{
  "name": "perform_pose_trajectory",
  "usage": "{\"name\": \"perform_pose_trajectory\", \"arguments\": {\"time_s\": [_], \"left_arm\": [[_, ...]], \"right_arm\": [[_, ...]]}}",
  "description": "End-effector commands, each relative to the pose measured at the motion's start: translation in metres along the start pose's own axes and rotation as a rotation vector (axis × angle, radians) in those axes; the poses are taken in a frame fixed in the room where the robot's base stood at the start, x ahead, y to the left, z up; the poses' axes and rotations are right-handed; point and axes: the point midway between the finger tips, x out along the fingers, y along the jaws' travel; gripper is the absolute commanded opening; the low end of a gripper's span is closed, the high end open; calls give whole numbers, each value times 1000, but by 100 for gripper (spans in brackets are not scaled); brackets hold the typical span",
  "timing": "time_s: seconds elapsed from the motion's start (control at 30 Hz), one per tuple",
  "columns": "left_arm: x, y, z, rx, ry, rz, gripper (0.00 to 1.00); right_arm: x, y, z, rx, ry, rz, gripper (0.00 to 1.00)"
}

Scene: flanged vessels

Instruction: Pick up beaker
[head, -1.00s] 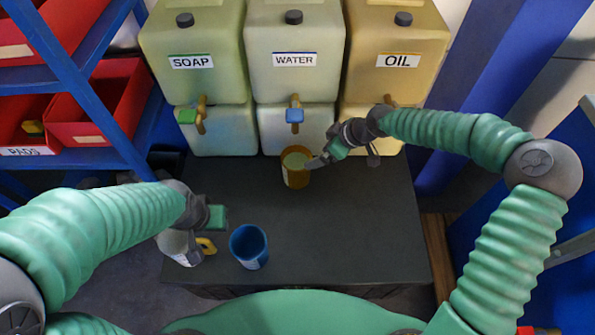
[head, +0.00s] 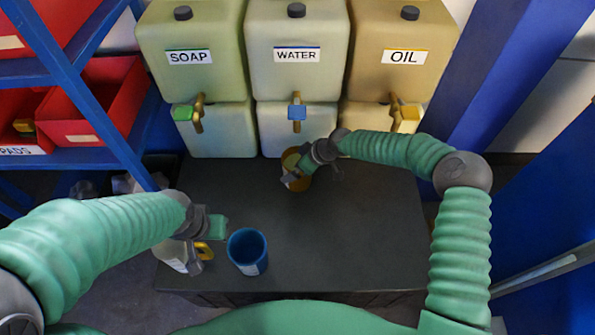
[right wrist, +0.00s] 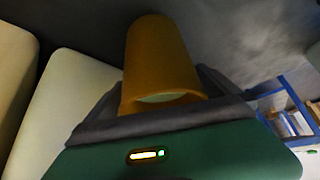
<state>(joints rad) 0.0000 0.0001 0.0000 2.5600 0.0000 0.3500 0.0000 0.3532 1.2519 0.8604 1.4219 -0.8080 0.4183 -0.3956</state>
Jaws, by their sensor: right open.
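The amber beaker (head: 303,184) stands on the dark table near the back, in front of the water container. It also shows in the right wrist view (right wrist: 162,60), with its mouth towards the camera. My right gripper (head: 297,174) is at the beaker and covers part of it in the head view. In the right wrist view my right gripper's fingers (right wrist: 163,95) are open, one on each side of the beaker. Whether they touch it is unclear. My left gripper (head: 210,240) is at the table's left edge, beside a white jug with a yellow handle (head: 174,256); its jaws are unclear.
A blue cup (head: 247,250) stands near the table's front left. Soap (head: 190,85), water (head: 297,85) and oil (head: 403,85) containers with taps stand behind the table (head: 370,240). The table's right half is clear. A blue shelf with red bins (head: 95,115) stands left.

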Motion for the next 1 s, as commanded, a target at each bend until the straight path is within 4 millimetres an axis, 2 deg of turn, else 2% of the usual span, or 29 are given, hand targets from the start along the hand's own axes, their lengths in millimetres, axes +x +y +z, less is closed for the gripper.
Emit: {"name": "perform_pose_trajectory", "arguments": {"time_s": [0.07,0.7,1.0], "left_arm": [[0,0,0,0,0,0,36],[0,0,0,0,0,0,36],[-2,0,0,0,0,0,36]], "right_arm": [[-1,0,0,0,0,0,100],[0,0,0,1,-1,0,16],[-4,1,-3,0,2,2,16]]}}
